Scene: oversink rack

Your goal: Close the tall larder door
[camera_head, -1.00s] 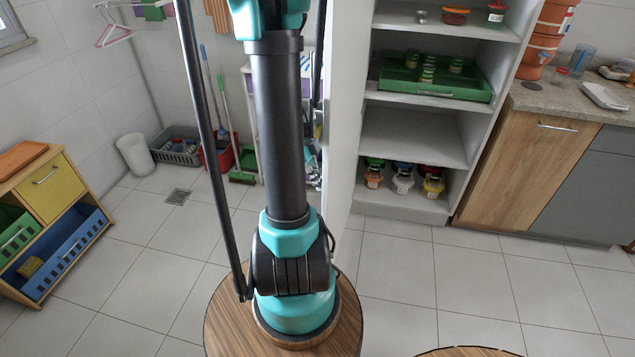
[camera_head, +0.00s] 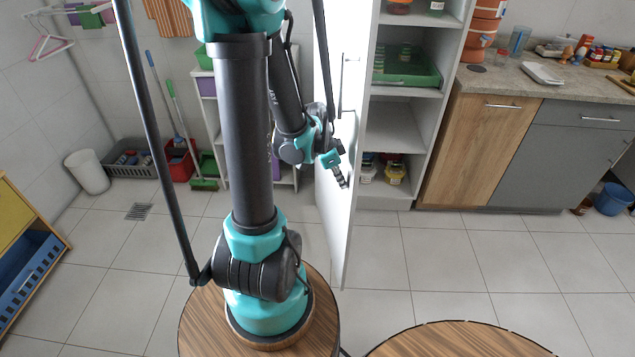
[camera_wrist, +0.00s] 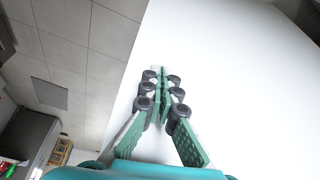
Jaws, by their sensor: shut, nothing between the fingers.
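The tall larder door (camera_head: 333,215) is a white panel standing open at the left side of the larder (camera_head: 405,125). It juts toward me, seen at a steep angle, with a dark bar handle (camera_head: 346,85) on its visible face. My gripper (camera_head: 342,180) is shut and empty. It overlaps the door's lower half in the head view; contact cannot be told there. In the wrist view my gripper's green fingers (camera_wrist: 160,76) are together, pointing along a broad white surface (camera_wrist: 235,75), likely the door. The handle does not show clearly there.
The larder shelves hold a green tray (camera_head: 410,70) and jars. A wooden cabinet (camera_head: 475,150) and worktop stand to the right. A round wooden top (camera_head: 455,342) is at the front. Tiled floor (camera_head: 430,255) is clear before the larder. Brooms and crates stand behind left.

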